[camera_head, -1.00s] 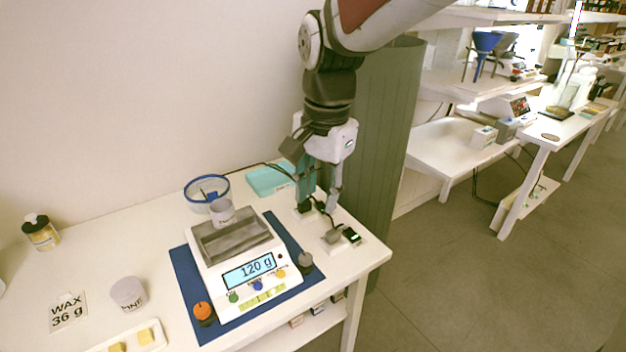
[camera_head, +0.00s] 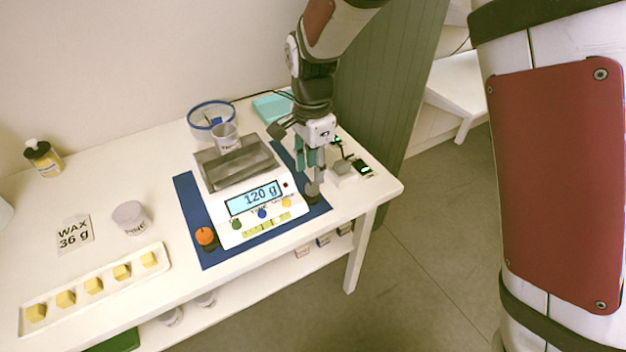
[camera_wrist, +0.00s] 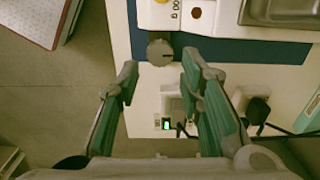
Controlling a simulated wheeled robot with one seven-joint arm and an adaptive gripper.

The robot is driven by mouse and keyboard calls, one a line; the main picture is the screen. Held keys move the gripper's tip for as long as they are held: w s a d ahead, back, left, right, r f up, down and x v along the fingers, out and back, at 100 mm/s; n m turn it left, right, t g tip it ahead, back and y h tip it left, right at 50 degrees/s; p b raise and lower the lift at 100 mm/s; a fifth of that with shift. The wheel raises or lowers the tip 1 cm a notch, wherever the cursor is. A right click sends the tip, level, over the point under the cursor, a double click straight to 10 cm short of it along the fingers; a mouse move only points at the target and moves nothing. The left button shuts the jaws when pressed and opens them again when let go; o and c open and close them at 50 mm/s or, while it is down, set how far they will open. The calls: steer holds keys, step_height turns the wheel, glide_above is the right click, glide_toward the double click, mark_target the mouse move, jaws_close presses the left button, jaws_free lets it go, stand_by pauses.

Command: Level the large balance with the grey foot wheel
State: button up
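The large balance (camera_head: 235,205) stands on a blue mat (camera_head: 188,208) on the white table, its display reading 120 g. An orange wheel (camera_head: 205,237) is at the front left. A green level strip (camera_head: 266,225) is on the front panel. My gripper (camera_head: 313,168) is above the grey wheel, pointing down. In the wrist view my gripper (camera_wrist: 158,68) is open, its fingertips on either side of the wheel, with gaps.
A blue-rimmed glass bowl (camera_head: 207,118) and a teal box (camera_head: 270,106) stand behind.

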mark_target(312, 186)
step_height(312, 186, down, 5)
steer(key=shift+r+b, duration=0.1)
steer(key=shift+b, duration=0.2)
jaws_close()
